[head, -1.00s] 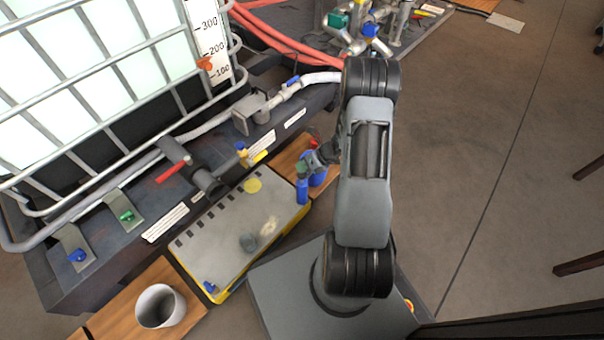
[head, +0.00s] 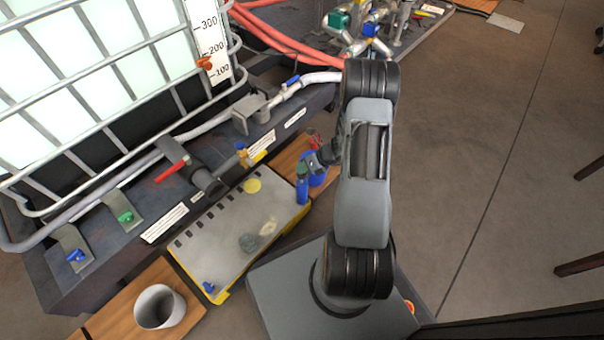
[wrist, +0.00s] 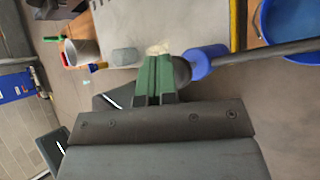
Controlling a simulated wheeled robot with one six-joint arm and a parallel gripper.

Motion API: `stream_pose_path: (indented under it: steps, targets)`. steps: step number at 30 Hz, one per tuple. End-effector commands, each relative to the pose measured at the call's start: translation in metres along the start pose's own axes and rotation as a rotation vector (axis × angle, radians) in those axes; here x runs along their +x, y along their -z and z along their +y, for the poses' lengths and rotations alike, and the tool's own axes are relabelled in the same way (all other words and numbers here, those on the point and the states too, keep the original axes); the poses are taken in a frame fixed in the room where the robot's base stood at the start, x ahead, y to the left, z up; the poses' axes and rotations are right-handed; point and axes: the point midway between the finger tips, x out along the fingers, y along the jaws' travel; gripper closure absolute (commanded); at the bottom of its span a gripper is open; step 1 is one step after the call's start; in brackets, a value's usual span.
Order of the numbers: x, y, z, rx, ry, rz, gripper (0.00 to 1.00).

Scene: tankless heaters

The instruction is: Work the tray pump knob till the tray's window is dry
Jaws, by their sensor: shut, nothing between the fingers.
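The grey tray (head: 215,225) with yellow edges lies left of my base. A yellow round spot (head: 252,186), a dark grey round patch (head: 248,242) and a pale patch (head: 268,228) show on it; I cannot tell which is the window. A blue cylinder (head: 302,192) stands at its right edge and also shows in the wrist view (wrist: 207,62). In the wrist view a dark ball knob (wrist: 182,72) on a grey rod (wrist: 255,51) is close to the right side of my shut, empty gripper (wrist: 157,66). Contact cannot be told.
A blue bucket (head: 317,172) is beside the cylinder. A white cup (head: 160,306) stands on wood at the front left. A red-handled valve (head: 172,172) and blue (head: 76,255) and green (head: 125,217) knobs line the caged tank's base. Open floor is at right.

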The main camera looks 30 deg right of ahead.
Motion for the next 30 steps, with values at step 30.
stream_pose_path:
  steps: [30]
  targets:
    - [0.0093, 0.007, -0.0066, 0.001, 0.0, 0.001, 1.0]
